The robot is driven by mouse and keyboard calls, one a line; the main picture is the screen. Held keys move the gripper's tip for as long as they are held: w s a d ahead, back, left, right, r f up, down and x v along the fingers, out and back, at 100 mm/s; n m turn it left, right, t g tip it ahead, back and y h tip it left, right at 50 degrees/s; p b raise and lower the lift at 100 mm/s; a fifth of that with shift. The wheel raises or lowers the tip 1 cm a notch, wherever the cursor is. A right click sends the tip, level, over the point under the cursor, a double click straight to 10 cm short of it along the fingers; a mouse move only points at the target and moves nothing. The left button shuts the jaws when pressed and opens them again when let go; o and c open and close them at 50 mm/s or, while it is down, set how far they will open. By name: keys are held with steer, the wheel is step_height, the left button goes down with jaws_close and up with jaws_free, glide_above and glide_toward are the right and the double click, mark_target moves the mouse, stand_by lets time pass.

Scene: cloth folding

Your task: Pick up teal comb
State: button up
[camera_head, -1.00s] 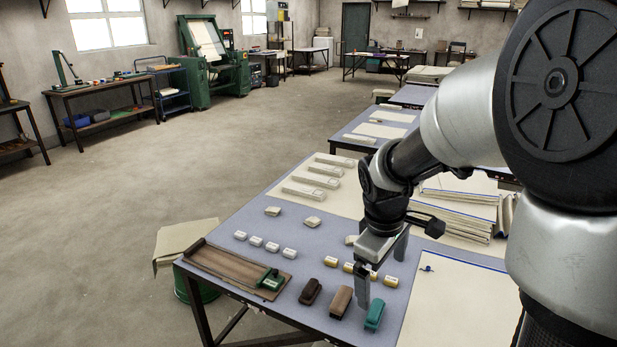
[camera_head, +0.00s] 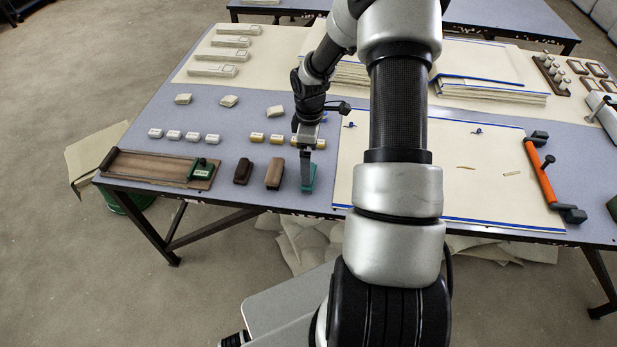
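The teal comb (camera_head: 309,186) lies on the blue-grey table top, near the front edge. It is at the right end of a row with a brown block (camera_head: 274,173) and a dark brown block (camera_head: 243,171). My gripper (camera_head: 307,170) points down directly at the comb, and its fingers overlap the comb's upper part in the picture. The fingers hide part of the comb. From this angle I cannot tell whether the fingers are open or closed on it, or whether they touch it.
A wooden board with a green clamp (camera_head: 202,169) lies to the left. Several small white pieces (camera_head: 191,137) and brass pieces (camera_head: 257,138) stand behind. A cream sheet (camera_head: 470,175) with blue edges lies right of the comb, with an orange-handled tool (camera_head: 541,170) on its far side.

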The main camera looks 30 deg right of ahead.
steer(key=f, duration=0.7)
steer(key=shift+w+a+f, duration=0.1)
steer(key=shift+w+f, duration=0.05)
steer(key=shift+w, duration=0.05)
steer(key=shift+c, duration=0.3)
steer(key=c, duration=1.1)
